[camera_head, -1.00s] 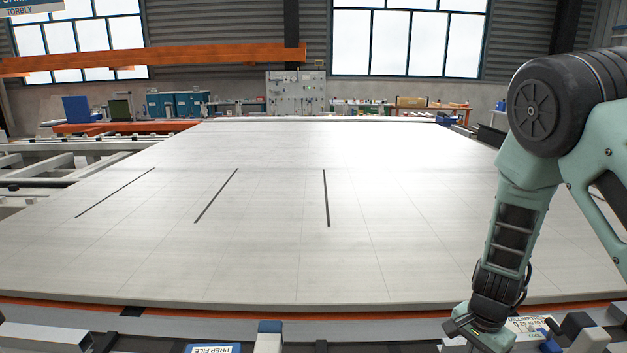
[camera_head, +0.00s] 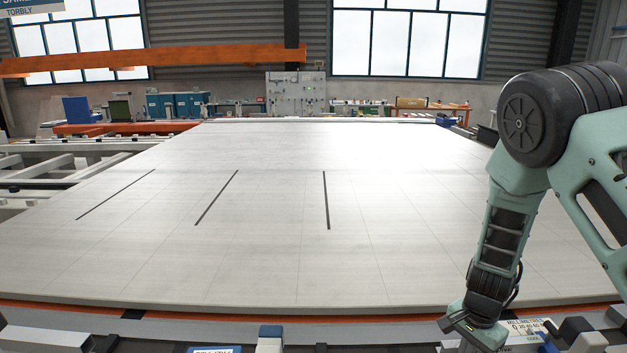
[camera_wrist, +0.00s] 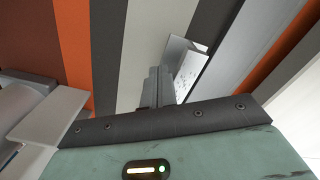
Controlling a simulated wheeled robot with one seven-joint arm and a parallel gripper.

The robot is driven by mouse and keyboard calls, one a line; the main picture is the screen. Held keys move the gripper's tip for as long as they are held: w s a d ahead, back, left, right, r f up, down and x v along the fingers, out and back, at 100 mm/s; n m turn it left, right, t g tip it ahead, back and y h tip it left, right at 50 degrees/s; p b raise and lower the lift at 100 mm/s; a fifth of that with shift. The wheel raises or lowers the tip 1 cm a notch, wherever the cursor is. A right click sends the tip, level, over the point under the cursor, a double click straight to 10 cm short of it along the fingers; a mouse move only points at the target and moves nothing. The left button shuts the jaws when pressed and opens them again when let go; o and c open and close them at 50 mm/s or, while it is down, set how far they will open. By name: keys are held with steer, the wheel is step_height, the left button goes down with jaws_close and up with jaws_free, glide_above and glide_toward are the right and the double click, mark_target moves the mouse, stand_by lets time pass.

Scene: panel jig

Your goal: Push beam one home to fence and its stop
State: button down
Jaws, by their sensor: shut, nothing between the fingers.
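My gripper (camera_head: 466,336) hangs low at the front right, by the near edge of the big panel table. In the wrist view its fingers (camera_wrist: 158,86) are together with nothing between them, over grey and orange strips. A silvery metal piece (camera_wrist: 184,66) lies just right of the fingers; I cannot tell whether they touch. A pale grey bar (camera_head: 45,341) shows at the lower left of the head view. I cannot tell which piece is beam one. The fence and stop cannot be told apart from the other front fittings.
The wide pale table top (camera_head: 270,260) is clear, with three dark lines on it. An orange strip (camera_head: 230,312) runs along its near edge. A blue-topped post (camera_head: 270,335) stands at the front middle. A millimetre scale plate (camera_head: 526,327) lies right of my gripper.

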steer(key=shift+w, duration=0.65)
steer(key=shift+s, duration=0.1)
stand_by(0.3)
steer(key=shift+s, duration=0.9)
step_height(320, 180, up, 8)
steer(key=p, duration=0.7)
